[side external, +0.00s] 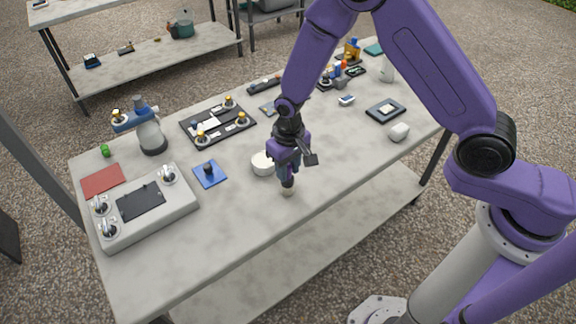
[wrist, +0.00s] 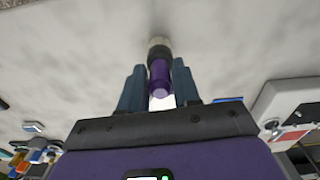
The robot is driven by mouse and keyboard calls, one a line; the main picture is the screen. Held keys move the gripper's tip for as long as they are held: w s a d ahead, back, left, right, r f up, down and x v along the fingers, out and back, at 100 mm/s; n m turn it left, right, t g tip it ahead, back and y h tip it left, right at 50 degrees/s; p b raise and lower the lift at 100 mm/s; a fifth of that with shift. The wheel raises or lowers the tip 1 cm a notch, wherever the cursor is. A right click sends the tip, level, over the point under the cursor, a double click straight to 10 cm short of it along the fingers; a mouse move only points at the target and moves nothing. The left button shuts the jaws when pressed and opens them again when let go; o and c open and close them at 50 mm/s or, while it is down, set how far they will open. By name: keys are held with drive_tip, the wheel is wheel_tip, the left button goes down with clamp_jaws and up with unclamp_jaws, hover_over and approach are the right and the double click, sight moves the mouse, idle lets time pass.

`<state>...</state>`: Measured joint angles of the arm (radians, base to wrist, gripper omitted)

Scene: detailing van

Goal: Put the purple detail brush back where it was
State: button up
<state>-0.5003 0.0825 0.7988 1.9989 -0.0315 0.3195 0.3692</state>
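The purple detail brush (wrist: 160,72) is between the two blue-grey fingers of my gripper (wrist: 160,84) in the wrist view. Its purple handle fills the gap and the fingers look shut on it. The dark and pale end of the brush points away from the gripper, towards the table top. In the side external view my gripper (side external: 286,176) points down over the front middle of the table. The pale lower end of the brush (side external: 287,190) shows just under the fingers, at or very near the table surface. I cannot tell whether it touches.
A white round container (side external: 263,163) stands close to the left of my gripper. A blue pad (side external: 210,174) with a dark knob and a grey box (side external: 148,210) are further left. A black tray (side external: 217,124) lies behind. The table's front edge is close; bare surface lies to the right.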

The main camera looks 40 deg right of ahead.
drive_tip(key=shift+o, duration=0.8)
wheel_tip(320, 180, up, 12)
drive_tip(key=shift+s+r, duration=0.15)
drive_tip(key=shift+r, duration=0.05)
drive_tip(key=shift+s+r, duration=0.1)
drive_tip(key=s+d+r+n, duration=0.2)
drive_tip(key=s+d+n, duration=0.2)
drive_tip(key=s, duration=0.5)
drive_tip(key=s+d+r+n, duration=0.3)
drive_tip(key=s+d, duration=0.3)
drive_tip(key=s, duration=0.3)
drive_tip(key=s+d+r+n, duration=0.3)
drive_tip(key=s+d+n, duration=0.1)
drive_tip(key=s, duration=0.4)
drive_tip(key=shift+s+d+r+n, duration=0.2)
drive_tip(key=shift+s+d+n, duration=0.15)
drive_tip(key=shift+d, duration=0.2)
